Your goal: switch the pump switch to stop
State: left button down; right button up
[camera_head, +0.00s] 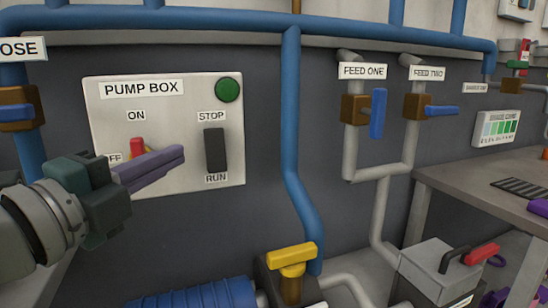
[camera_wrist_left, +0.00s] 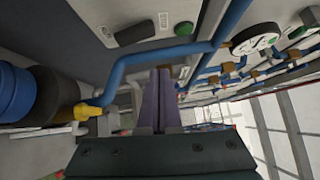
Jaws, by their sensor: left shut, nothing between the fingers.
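The pump box (camera_head: 110,125) is a pale panel on the dark wall. Its black pump switch (camera_head: 215,150) is a tall rocker with STOP above and RUN below; I cannot tell which end is pressed in. It also shows in the left wrist view (camera_wrist_left: 135,32). A green lamp (camera_head: 229,89) sits above it. A red ON/OFF switch (camera_head: 137,147) is at the left, partly hidden by my gripper. My left gripper (camera_head: 181,154) is shut and empty, its purple fingers pointing right, in front of the panel just left of the black switch. My right gripper is out of view.
A blue pipe (camera_head: 291,120) runs down right of the panel. A yellow valve handle (camera_head: 291,254) and a blue ribbed motor (camera_head: 195,296) stand below. Feed valves (camera_head: 377,112) and a grey table (camera_head: 470,195) are farther right.

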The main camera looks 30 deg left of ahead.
pick_arm(q)
jog(key=shift+s+r, duration=0.1)
jog(key=shift+s, duration=0.65)
jog(key=s+a+n+g+y+p, duration=0.35)
jog(key=n+g+y+p, duration=0.35)
jog(key=n, duration=0.5)
jog(key=s+d+f+n+g+h+p, duration=0.35)
jog(key=s+d+g+h+p, duration=0.5)
jog(key=s+d, duration=0.55)
notch_tip(320, 180, up, 38)
jog(key=d+p, duration=0.1)
jog(key=p, duration=3.5)
jog(key=shift+w+f+p, duration=0.15)
jog(key=shift+w+p, duration=0.1)
jog(key=shift+p, duration=0.05)
jog(key=shift+d+n, duration=0.1)
jog(key=shift+n, duration=0.15)
